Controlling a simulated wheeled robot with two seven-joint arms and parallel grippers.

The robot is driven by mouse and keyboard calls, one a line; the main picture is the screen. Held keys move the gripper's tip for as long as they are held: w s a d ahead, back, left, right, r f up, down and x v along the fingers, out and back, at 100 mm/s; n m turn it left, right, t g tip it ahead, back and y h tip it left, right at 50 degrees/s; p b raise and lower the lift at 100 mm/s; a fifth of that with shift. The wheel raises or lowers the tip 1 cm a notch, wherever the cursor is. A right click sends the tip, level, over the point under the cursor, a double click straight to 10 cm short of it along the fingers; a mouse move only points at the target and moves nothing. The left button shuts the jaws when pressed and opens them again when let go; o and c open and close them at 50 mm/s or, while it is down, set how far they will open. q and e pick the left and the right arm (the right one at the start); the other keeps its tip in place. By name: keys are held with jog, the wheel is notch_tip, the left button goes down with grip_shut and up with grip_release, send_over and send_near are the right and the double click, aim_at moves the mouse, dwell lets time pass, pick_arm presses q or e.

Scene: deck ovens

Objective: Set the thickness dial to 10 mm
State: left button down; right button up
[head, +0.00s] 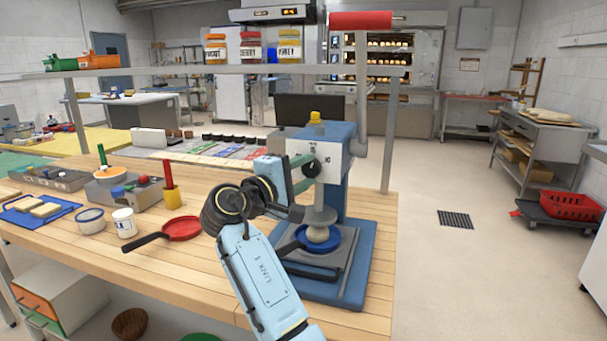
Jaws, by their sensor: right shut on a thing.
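The thickness dial (312,169) is a black knob on the white scale plate of a blue dough press (340,160). Small printed marks show on the plate; one seems to read 10, and the dial's exact setting is too small to tell. My right gripper (304,166) reaches in from the left of the press and is shut on the dial, its fingers partly hidden by my own wrist. Under the press's round plate, a pale dough ball (318,234) sits on a blue pan (331,246). My left gripper is out of view.
The press's red lever handle (360,20) is high above it. A shelf (230,70) with jars spans behind.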

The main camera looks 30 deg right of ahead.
jog(key=shift+r+m+y, duration=0.1)
jog(key=shift+m+y, duration=0.2)
jog(key=shift+m, duration=0.6)
jog(key=shift+m+p, duration=0.3)
jog(key=shift+m, duration=0.1)
jog(key=shift+r+m+y, duration=0.1)
jog(key=shift+m+y, duration=0.5)
jog(key=shift+m, duration=0.1)
jog(key=shift+s+m+y+p, duration=0.1)
jog(key=shift+m+y+p, duration=0.45)
jog(key=shift+m, duration=0.45)
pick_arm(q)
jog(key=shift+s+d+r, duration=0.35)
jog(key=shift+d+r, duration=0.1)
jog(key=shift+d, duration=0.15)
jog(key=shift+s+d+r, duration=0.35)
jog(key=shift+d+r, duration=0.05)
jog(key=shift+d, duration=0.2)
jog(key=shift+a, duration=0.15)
pick_arm(e)
jog(key=o, duration=1)
